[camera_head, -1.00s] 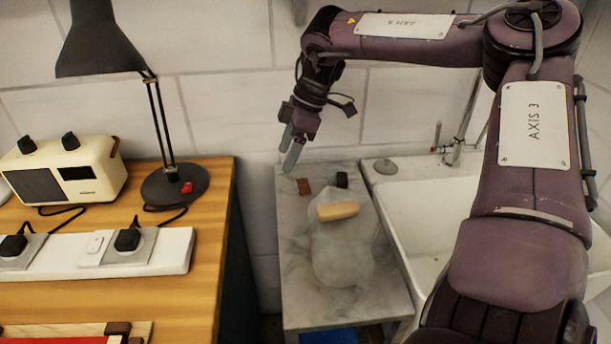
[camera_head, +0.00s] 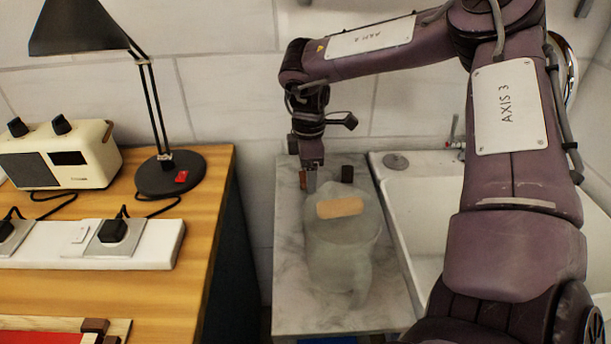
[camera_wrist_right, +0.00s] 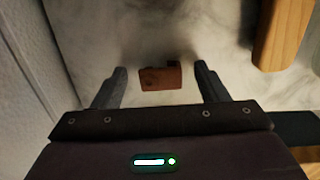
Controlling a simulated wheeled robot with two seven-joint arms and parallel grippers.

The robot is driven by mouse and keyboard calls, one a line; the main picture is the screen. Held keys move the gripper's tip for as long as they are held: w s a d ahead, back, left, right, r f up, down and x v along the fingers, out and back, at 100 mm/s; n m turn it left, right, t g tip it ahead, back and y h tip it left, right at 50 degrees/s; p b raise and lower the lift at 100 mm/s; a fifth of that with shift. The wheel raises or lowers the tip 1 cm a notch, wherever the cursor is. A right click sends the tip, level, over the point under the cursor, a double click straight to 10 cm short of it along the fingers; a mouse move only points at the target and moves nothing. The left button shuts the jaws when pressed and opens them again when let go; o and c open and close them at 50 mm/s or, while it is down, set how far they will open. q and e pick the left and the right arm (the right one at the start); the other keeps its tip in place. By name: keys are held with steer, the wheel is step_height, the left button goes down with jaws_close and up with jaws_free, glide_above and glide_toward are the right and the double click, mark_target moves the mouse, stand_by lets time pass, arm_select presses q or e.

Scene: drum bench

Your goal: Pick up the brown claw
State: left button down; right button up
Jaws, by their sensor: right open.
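The brown claw (camera_wrist_right: 161,78) is a small reddish-brown block on the marble counter. In the right wrist view it lies between the two fingertips of my right gripper (camera_wrist_right: 160,70), with a gap on each side. In the head view, the claw (camera_head: 303,179) is mostly hidden behind my right gripper (camera_head: 311,183), which points down at the back left of the counter. The gripper is open and empty. I cannot tell the exact height of the fingertips above the counter. My left gripper is not in view.
A translucent, frosted vessel (camera_head: 340,255) with a tan wooden block (camera_head: 340,208) at its top stands on the marble counter (camera_head: 288,290). A small black block (camera_head: 347,174) lies right of the gripper. A white sink (camera_head: 420,205) is at right, a wooden bench (camera_head: 205,225) at left.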

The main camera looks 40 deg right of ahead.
steer(key=c, duration=1.1)
steer(key=shift+o, duration=0.2)
steer(key=shift+r, duration=0.15)
